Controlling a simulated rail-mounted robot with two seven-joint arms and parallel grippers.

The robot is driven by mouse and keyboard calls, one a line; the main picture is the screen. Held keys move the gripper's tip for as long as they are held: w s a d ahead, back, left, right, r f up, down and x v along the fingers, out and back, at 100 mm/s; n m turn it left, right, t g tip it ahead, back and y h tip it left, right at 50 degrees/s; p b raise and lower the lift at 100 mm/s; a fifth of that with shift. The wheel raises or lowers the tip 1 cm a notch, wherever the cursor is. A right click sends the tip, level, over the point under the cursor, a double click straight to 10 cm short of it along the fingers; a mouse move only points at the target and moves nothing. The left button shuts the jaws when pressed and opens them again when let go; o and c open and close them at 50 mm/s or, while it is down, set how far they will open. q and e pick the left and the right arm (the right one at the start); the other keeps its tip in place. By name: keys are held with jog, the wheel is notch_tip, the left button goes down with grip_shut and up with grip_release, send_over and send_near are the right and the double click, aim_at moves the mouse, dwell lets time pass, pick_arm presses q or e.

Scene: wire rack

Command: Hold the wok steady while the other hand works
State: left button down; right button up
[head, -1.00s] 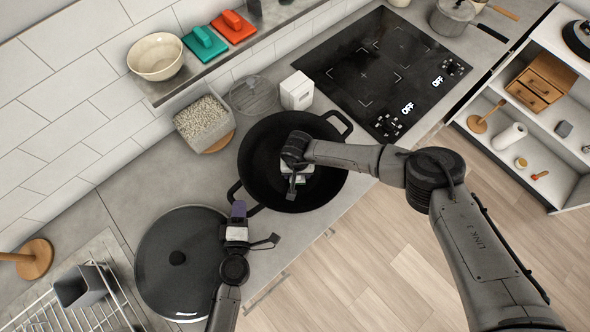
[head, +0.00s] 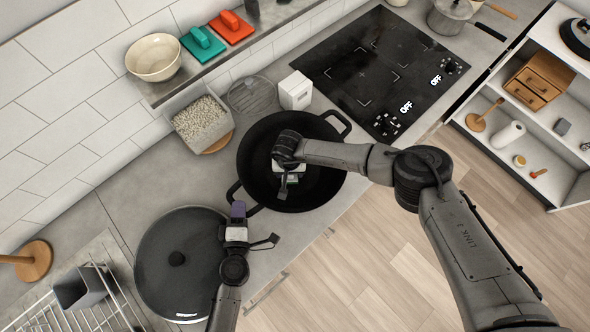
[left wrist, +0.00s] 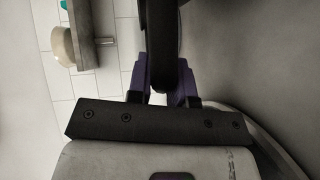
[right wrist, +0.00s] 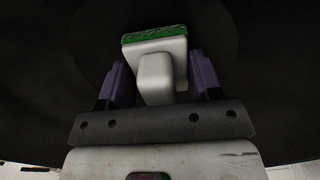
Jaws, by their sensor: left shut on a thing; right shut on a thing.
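A black wok (head: 318,190) with two loop handles stands on the counter. My left gripper (head: 238,210) is at the wok's lower left handle (head: 233,192). The left wrist view shows its purple fingers (left wrist: 166,84) shut around the dark handle (left wrist: 160,40). My right gripper (head: 284,172) is inside the wok. The right wrist view shows its fingers (right wrist: 160,85) on both sides of the white grip of a scrubbing brush (right wrist: 155,72), with a green layer at its far end. The brush is partly hidden by my right arm in the head view.
A black cooktop (head: 375,70) lies to the right. A dish rack (head: 90,312) is at lower left.

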jog(key=shift+a, duration=0.2)
jog(key=shift+w+a, duration=0.1)
jog(key=shift+a, duration=0.4)
jog(key=shift+f, duration=0.1)
jog(key=shift+w+d, duration=0.1)
jog(key=shift+w, duration=1.4)
jog(key=shift+d, duration=0.1)
jog(key=shift+w+d, duration=0.2)
jog(key=shift+w, duration=0.05)
